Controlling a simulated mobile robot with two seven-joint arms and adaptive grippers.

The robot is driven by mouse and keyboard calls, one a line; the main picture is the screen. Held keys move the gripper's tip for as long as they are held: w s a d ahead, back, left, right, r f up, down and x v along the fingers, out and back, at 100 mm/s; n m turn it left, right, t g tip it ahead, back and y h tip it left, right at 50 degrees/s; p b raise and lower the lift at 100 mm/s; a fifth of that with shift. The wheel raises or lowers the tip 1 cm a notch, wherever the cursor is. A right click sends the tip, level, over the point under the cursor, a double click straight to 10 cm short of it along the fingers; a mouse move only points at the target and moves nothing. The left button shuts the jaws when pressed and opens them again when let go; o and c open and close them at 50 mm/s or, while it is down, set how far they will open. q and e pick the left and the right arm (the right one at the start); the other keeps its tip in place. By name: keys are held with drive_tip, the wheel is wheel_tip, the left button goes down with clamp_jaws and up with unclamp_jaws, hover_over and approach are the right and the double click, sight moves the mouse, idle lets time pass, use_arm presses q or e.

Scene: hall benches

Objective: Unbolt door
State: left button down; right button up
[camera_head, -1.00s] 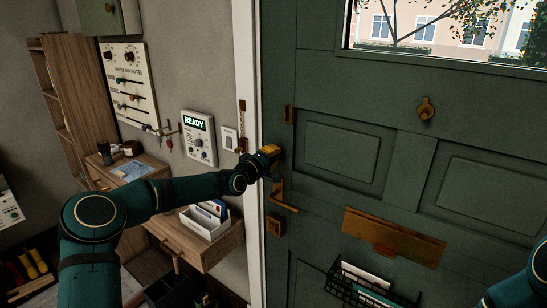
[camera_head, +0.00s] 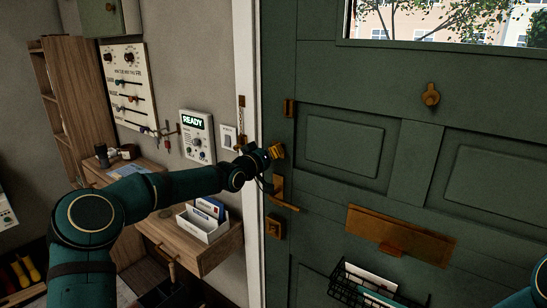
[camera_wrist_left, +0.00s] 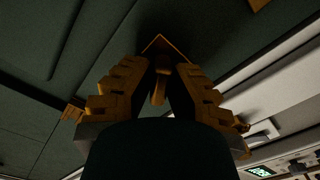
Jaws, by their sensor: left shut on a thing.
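The green door (camera_head: 345,190) fills the right of the head view and looks closed against its white frame (camera_head: 248,200). My left gripper (camera_head: 276,151) is at the door's left edge, above the brass lever handle (camera_head: 284,196). In the left wrist view its fingers (camera_wrist_left: 160,88) are shut on a small brass piece, which looks like the knob of the bolt (camera_wrist_left: 158,92). A brass plate edge shows behind it. In the head view the gripper hides the bolt. My right gripper is out of view; only part of that arm shows at the lower right.
A brass fitting (camera_head: 290,108) sits above the gripper, and a lock (camera_head: 274,228) below the handle. A letter flap (camera_head: 400,237) and wire basket (camera_head: 375,288) are on the door. Left are a wooden shelf with a letter holder (camera_head: 203,222) and a READY panel (camera_head: 197,136).

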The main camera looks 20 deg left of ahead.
use_arm(q)
drive_tip(key=m+b, duration=0.1)
drive_tip(key=m, duration=0.5)
drive_tip(key=shift+m, duration=0.3)
idle(0.5)
drive_tip(key=c, duration=1)
unclamp_jaws()
drive_tip(key=shift+o, duration=0.2)
drive_tip(key=v, duration=1.2)
